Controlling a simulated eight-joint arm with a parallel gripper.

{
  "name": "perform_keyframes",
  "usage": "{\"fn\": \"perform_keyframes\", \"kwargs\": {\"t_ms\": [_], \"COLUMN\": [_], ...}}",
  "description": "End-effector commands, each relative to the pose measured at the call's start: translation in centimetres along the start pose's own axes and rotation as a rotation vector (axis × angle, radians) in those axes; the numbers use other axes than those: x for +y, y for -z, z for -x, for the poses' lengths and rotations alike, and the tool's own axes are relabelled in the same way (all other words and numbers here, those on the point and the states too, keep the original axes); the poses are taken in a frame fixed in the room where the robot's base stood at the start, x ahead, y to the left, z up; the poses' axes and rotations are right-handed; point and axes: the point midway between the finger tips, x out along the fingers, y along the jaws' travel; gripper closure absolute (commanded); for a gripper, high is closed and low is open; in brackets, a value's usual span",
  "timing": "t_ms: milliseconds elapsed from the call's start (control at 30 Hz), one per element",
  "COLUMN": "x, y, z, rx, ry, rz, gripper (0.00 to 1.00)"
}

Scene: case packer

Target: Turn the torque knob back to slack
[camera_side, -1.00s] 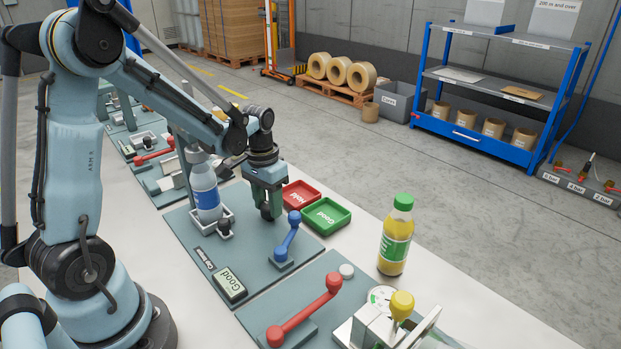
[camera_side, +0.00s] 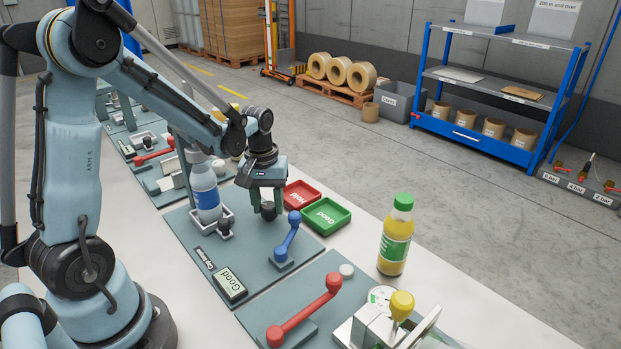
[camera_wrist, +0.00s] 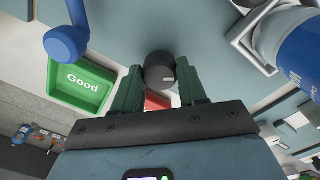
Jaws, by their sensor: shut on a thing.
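The dark round torque knob (camera_side: 268,211) stands on the grey-green station plate. In the wrist view the black knob (camera_wrist: 158,70) sits between my two green fingers, with a pale mark on its face. My gripper (camera_side: 266,205) points down and is shut on the knob; the fingers also show in the wrist view (camera_wrist: 158,84). A bottle with a blue label (camera_side: 207,190) stands in a holder left of the knob.
A blue lever (camera_side: 289,238) stands close to the knob at its right. The red tray (camera_side: 301,191) and green "Good" tray (camera_side: 327,217) lie behind it. A red lever (camera_side: 305,310) and a yellow juice bottle (camera_side: 396,237) are nearer the front right.

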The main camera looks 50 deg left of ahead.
Motion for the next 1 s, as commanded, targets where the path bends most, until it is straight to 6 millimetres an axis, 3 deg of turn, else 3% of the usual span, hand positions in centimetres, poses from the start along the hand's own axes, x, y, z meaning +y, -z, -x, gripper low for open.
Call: {"fn": "perform_keyframes", "kwargs": {"t_ms": [600,1000], "x": [0.02,0.04], "y": [0.06,0.07], "z": [-0.01,-0.01], "rx": [0.024,0.034], "ry": [-0.001,-0.002], "rz": [0.581,0.87], "gripper": [0.89,0.89]}}
